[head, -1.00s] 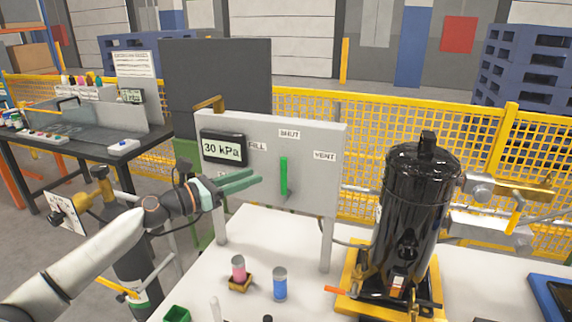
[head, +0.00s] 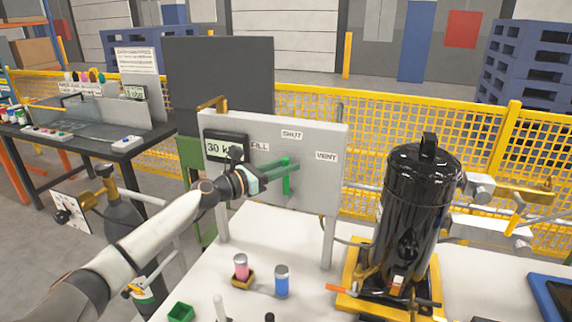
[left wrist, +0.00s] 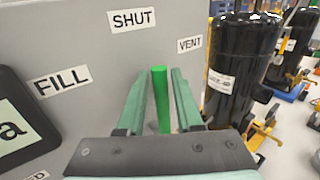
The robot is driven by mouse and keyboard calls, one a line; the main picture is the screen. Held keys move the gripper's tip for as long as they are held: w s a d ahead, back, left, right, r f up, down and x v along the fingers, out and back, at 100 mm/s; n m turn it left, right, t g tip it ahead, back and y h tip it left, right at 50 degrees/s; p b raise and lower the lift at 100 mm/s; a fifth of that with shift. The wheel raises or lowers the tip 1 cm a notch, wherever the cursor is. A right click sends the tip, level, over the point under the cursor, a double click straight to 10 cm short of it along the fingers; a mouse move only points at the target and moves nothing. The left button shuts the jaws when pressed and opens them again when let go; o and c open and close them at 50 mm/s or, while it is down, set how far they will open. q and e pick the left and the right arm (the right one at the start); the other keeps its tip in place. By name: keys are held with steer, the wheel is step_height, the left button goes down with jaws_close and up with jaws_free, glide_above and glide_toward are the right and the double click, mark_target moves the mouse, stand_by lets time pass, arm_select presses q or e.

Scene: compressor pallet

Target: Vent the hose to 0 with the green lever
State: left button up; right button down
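The green lever (head: 286,178) stands upright on the grey panel (head: 318,190), under the SHUT label (head: 291,135). The FILL label (head: 260,146) is to its left and the VENT label (head: 326,156) to its right. The display (head: 217,149) is partly hidden by my left arm; "30 k" shows. My left gripper (head: 290,168) is at the lever. In the left wrist view its fingers (left wrist: 158,95) are apart, with the lever (left wrist: 161,100) between them and a gap on each side. My right gripper is not in view.
The black compressor (head: 415,215) stands on a yellow base right of the panel. A pink vial (head: 241,266) and a blue vial (head: 282,283) stand on the white table (head: 250,225) before the panel. A green box (head: 181,312) sits at the table's front left.

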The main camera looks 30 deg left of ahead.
arm_select(q)
steer(key=shift+w+d, duration=0.1)
steer(key=shift+w, duration=0.1)
jaws_close()
stand_by(1.4)
